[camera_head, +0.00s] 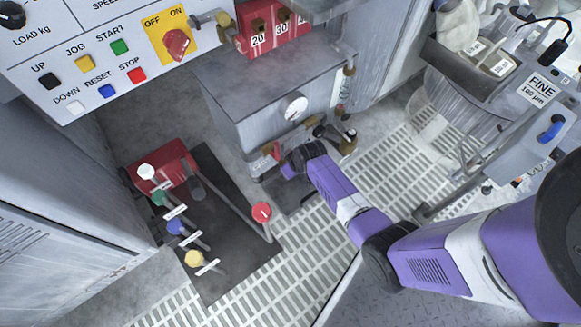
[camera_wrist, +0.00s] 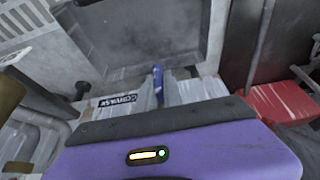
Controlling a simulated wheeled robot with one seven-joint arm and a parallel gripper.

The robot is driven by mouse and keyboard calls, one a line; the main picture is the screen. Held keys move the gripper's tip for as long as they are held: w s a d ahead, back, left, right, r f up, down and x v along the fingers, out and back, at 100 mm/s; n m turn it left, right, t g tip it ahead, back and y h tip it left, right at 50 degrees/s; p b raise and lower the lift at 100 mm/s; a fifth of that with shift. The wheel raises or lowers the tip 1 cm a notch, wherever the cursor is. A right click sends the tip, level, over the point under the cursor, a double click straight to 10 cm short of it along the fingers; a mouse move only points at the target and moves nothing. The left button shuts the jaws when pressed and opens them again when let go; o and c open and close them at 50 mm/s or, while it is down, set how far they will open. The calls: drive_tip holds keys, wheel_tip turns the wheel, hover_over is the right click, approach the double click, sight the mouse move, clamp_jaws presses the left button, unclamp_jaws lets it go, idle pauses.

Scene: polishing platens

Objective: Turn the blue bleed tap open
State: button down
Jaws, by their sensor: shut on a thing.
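My gripper (camera_head: 289,170) reaches down to the low front of the grey cabinet with the round gauge, among brass fittings. Its fingertips are largely hidden behind my wrist in the head view. In the wrist view a thin blue handle (camera_wrist: 157,82), seemingly the bleed tap, stands upright between pale finger parts, just right of a small lettered label (camera_wrist: 118,99). My gripper is shut on this blue tap. The tap's body and how far it is turned are hidden.
The grey cabinet (camera_head: 270,85) carries a gauge (camera_head: 294,107). Dark-handled brass valves (camera_head: 345,143) sit close on the right. A lever bank with white, green, blue and yellow knobs (camera_head: 177,227) and a red-knobbed lever (camera_head: 262,212) stand left. Another blue handle (camera_head: 551,128) is far right.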

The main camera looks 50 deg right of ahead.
drive_tip(key=c, duration=1.5)
unclamp_jaws()
drive_tip(key=p+v, duration=0.4)
drive_tip(key=v, duration=0.3)
drive_tip(key=shift+s+a+r+p, duration=0.1)
drive_tip(key=shift+s+r+p, duration=0.05)
drive_tip(key=shift+r+p, duration=0.2)
